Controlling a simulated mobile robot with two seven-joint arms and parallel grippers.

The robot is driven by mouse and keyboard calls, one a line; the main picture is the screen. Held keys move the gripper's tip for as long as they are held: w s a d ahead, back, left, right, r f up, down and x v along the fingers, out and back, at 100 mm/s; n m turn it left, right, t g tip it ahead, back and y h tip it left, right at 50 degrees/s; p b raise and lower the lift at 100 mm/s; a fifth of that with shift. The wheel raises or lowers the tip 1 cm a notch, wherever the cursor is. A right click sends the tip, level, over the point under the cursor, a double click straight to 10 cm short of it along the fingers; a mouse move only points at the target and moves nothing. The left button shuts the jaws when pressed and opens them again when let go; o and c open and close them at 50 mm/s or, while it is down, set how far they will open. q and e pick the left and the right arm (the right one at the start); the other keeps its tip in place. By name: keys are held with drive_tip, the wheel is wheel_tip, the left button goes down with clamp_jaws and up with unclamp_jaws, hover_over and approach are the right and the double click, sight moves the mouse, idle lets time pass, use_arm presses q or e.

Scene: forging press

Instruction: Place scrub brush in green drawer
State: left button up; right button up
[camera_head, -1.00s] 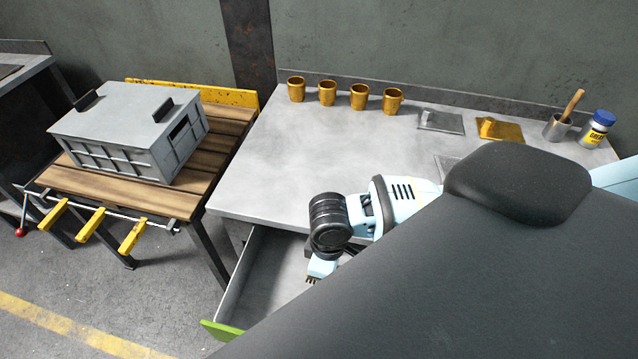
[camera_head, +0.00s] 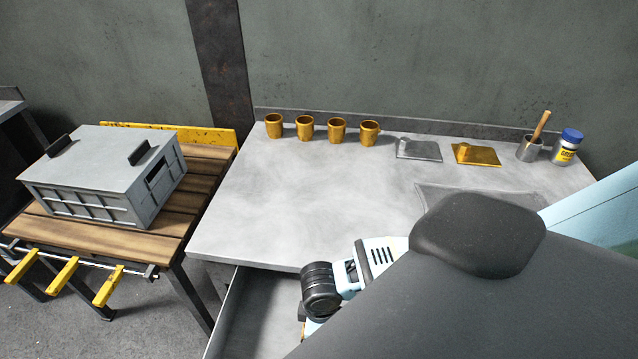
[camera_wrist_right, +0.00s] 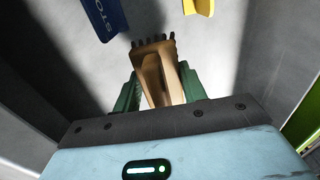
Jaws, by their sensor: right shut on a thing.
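The scrub brush (camera_wrist_right: 158,75) has a tan wooden body and dark bristle tufts at its far end. In the right wrist view it sits between the green fingers of my right gripper (camera_wrist_right: 157,92), which is shut on it. The brush is over the grey inside of the open drawer (camera_head: 255,305); I cannot tell whether it touches the bottom. The drawer's green front (camera_wrist_right: 304,125) shows at the right edge of the wrist view and is out of the head view. My left gripper is not in view.
A blue item with lettering (camera_wrist_right: 104,15) and a yellow item (camera_wrist_right: 199,6) lie in the drawer beyond the brush. The workbench (camera_head: 290,200) above holds several gold cups (camera_head: 337,130). A grey box (camera_head: 105,172) stands on a wooden table at left.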

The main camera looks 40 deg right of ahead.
wheel_tip(320, 180, down, 4)
drive_tip(key=shift+r+b, duration=0.2)
drive_tip(key=shift+b, duration=0.1)
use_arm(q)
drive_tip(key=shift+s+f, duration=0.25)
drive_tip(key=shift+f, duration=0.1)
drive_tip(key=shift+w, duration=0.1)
use_arm(e)
drive_tip(key=shift+f, duration=0.1)
drive_tip(key=shift+f, duration=0.1)
drive_tip(key=o, duration=1)
wheel_tip(320, 180, up, 11)
drive_tip(key=shift+r+p, duration=0.1)
drive_tip(key=shift+p, duration=0.8)
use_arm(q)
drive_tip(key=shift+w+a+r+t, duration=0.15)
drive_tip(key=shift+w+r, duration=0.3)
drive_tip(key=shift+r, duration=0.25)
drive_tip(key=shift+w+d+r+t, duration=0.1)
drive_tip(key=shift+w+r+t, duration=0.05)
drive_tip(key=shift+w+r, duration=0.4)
use_arm(e)
drive_tip(key=shift+r, duration=0.6)
